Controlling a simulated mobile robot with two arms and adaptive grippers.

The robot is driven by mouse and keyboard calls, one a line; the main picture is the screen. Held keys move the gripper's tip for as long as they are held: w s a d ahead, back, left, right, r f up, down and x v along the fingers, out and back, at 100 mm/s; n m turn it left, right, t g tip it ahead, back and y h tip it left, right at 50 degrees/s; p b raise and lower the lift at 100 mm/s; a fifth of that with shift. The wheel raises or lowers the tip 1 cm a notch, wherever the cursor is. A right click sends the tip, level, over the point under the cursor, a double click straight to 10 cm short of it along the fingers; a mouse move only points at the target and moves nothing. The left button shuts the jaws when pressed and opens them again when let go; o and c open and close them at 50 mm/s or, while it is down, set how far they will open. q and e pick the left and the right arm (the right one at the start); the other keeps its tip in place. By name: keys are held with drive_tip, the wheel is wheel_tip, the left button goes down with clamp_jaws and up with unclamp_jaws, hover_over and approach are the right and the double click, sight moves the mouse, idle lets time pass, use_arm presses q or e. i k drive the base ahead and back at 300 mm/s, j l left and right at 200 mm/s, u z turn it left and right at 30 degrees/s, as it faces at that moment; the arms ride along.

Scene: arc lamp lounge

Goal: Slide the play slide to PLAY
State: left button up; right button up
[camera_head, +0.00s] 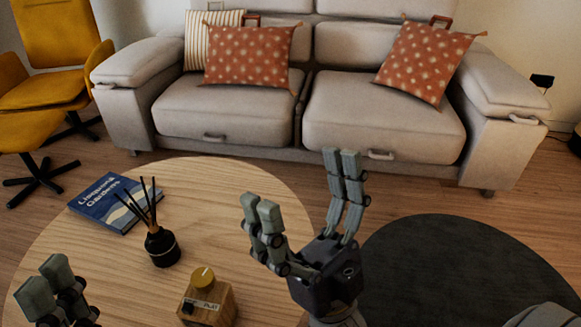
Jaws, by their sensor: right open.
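A small wooden box (222,301) stands on the round wooden table near the front edge of the view. My left gripper (48,285) is partly in view at the lower left, left of the box. Its jaw opening is unclear.
The wooden table (100,262) also holds a black reed diffuser (161,246) behind the box and a blue book (108,202) at the back left. A dark round table (450,270) is at the right. A grey sofa (225,108) stands behind.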

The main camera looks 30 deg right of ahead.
sight(188, 307)
drive_tip(key=k+l, duration=0.15)
drive_tip(key=k, duration=0.35)
drive_tip(key=k+l, duration=0.1)
drive_tip(key=k, duration=0.4)
drive_tip(key=k+l, duration=0.15)
drive_tip(key=k, duration=0.35)
